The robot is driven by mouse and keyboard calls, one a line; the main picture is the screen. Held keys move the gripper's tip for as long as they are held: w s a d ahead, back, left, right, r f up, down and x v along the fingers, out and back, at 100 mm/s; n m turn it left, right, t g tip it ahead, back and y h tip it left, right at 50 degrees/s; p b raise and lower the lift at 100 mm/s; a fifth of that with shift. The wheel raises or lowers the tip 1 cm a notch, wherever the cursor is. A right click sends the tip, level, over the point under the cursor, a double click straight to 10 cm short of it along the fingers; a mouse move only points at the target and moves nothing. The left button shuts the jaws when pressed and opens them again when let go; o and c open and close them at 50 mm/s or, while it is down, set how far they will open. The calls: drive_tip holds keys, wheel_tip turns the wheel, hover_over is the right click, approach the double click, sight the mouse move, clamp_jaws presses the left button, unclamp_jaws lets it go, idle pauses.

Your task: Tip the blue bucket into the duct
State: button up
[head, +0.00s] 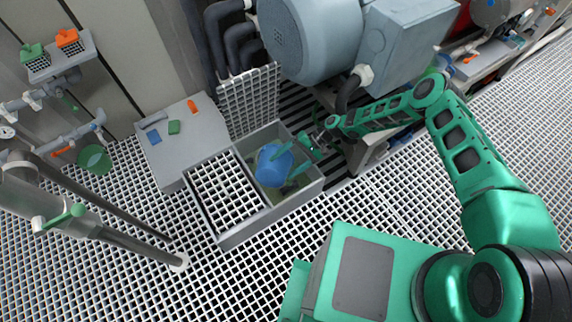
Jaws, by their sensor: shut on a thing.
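The blue bucket (271,169) is over the open part of a grey rectangular duct (272,216) set in the grating floor. It looks tilted, with its side toward the camera; its mouth and any contents cannot be made out. My gripper (289,163) reaches in from the right, and its green fingers are shut on the bucket. Greenish-brown matter shows in the duct below and beside the bucket. Whether the bucket touches the duct wall cannot be told.
A white grating (225,188) covers the duct's left part, and another grating panel (250,100) stands upright behind it. A grey box (180,140) with small items is at the left. A green bucket (94,158) stands farther left.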

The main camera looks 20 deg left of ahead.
drive_tip(key=shift+w, duration=0.1)
drive_tip(key=shift+w+a+r+m+g, duration=0.1)
drive_tip(key=shift+w+r+m+g, duration=0.1)
drive_tip(key=shift+w+g, duration=0.3)
drive_tip(key=shift+w+r+m+g, duration=0.2)
drive_tip(key=shift+w+g, duration=0.1)
drive_tip(key=shift+w, duration=0.35)
idle(1.6)
